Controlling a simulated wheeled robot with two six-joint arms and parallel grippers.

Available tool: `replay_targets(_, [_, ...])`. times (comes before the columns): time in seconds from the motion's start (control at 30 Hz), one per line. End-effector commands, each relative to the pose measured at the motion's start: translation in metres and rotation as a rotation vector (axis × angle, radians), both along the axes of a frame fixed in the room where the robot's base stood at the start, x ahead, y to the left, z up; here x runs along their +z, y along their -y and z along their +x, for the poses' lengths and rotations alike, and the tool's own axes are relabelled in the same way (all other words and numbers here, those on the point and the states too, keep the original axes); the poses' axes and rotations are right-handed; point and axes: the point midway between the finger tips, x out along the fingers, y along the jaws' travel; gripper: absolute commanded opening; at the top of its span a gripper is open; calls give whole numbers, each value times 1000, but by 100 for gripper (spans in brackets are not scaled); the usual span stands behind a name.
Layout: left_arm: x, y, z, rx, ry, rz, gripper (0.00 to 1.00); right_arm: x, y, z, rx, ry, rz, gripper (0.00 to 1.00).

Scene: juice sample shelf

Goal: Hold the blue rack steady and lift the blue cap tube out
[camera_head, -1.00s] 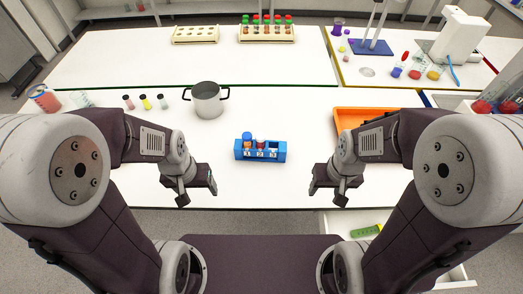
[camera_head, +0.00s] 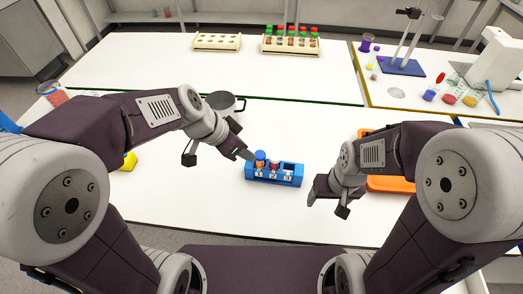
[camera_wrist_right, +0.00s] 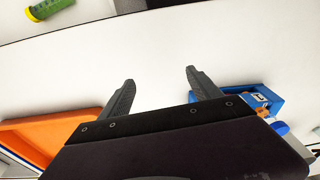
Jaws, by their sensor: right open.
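The blue rack (camera_head: 274,179), with slots numbered 1, 2 and 3, stands on the white table in the head view. The blue cap tube (camera_head: 260,156) stands in slot 1. A red-topped tube (camera_head: 275,164) is in slot 2, and slot 3 looks empty. My left gripper (camera_head: 217,158) is open, just left of the rack, one finger close to its left end. My right gripper (camera_head: 328,203) is open and empty, right of the rack and apart from it. In the right wrist view, part of the rack (camera_wrist_right: 238,95) and the blue cap (camera_wrist_right: 281,127) show at the right.
An orange tray (camera_head: 392,185) lies to the right, partly behind my right arm. A grey pot (camera_head: 222,104) stands behind my left arm. Two tube racks stand at the back, one filled (camera_head: 290,46), one sparse (camera_head: 217,42). The table in front of the rack is clear.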

Motion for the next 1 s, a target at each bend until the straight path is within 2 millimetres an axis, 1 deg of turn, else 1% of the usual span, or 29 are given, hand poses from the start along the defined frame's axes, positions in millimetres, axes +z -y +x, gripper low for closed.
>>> replay_targets(0.07, [0,0,0,1,-1,0,36,0,0,0,33,-1,-4,73])
replay_targets(0.13, [0,0,0,1,-1,0,36,0,0,-5,131,-21,-14,73])
replay_targets(0.17, [0,0,0,1,-2,1,36,1,0,-7,197,-32,-20,73])
replay_targets(0.23, [0,-1,0,1,-2,1,36,10,0,3,395,-34,-39,73])
replay_targets(0.27, [0,-1,0,1,-1,2,36,15,-1,10,492,-36,-47,73])
replay_targets(0.3, [-1,-1,0,1,-1,2,36,21,-3,22,630,-38,-59,73])
replay_targets(0.37, [-1,-1,0,2,-1,1,36,31,-9,41,844,-44,-75,73])
replay_targets(0.4, [-1,-1,0,2,-1,1,36,36,-15,55,985,-48,-85,73])
replay_targets(0.43, [-1,-1,0,2,-1,1,36,40,-20,66,1086,-50,-92,73])
replay_targets(0.5, [-1,-1,0,2,-1,1,36,46,-34,87,1268,-55,-103,73])
replay_targets(0.53, [-1,-1,0,2,-1,1,36,47,-41,95,1321,-57,-107,73])
replay_targets(0.6, [-1,-1,0,2,-1,1,36,46,-56,111,1381,-55,-113,73])
replay_targets(0.63, [-1,-1,0,2,-1,1,36,43,-63,115,1395,-54,-114,73])
replay_targets(0.7, [-1,-1,0,2,-1,1,36,36,-72,115,1420,-68,-108,73])
replay_targets(0.8, [-1,-1,0,2,-1,1,36,32,-76,112,1434,-77,-104,73])
replay_targets(0.9, [-1,-1,0,2,-1,1,36,30,-76,112,1433,-76,-104,73])
replay_targets(0.97, [-1,-1,0,2,-1,1,36,24,-76,112,1432,-78,-103,73])
replay_targets(1.0, [-1,-1,0,2,-1,1,36,18,-76,111,1432,-80,-102,73])
